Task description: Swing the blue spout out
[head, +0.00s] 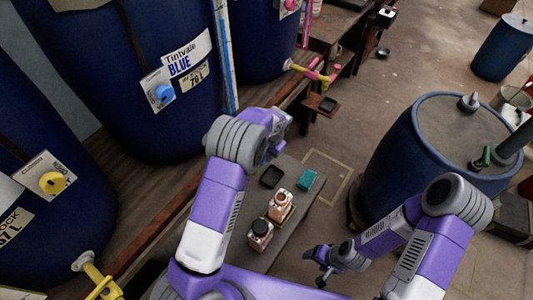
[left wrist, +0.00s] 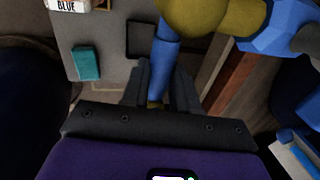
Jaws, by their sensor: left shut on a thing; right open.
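The blue spout (left wrist: 166,55) shows in the left wrist view, as a blue bar below a yellow-olive round joint (left wrist: 195,14). My left gripper (left wrist: 162,92) is shut on the blue bar, one dark finger on each side. In the head view, my left arm hides the spout and the gripper's fingertips. The blue vat (head: 165,115) with the "Tintvale BLUE" label and a blue knob (head: 161,92) stands behind that arm. My right gripper (head: 324,264) is open and empty at the lower middle of the head view, away from the vats.
A grey bench (head: 240,264) carries two small bottles (head: 281,206) (head: 260,234), a teal block (head: 306,180) and a dark tray (head: 271,177). A pink spout with a yellow joint (head: 310,72) is farther back; another yellow-jointed spout (head: 95,280) is lower left. A blue drum (head: 400,150) stands right.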

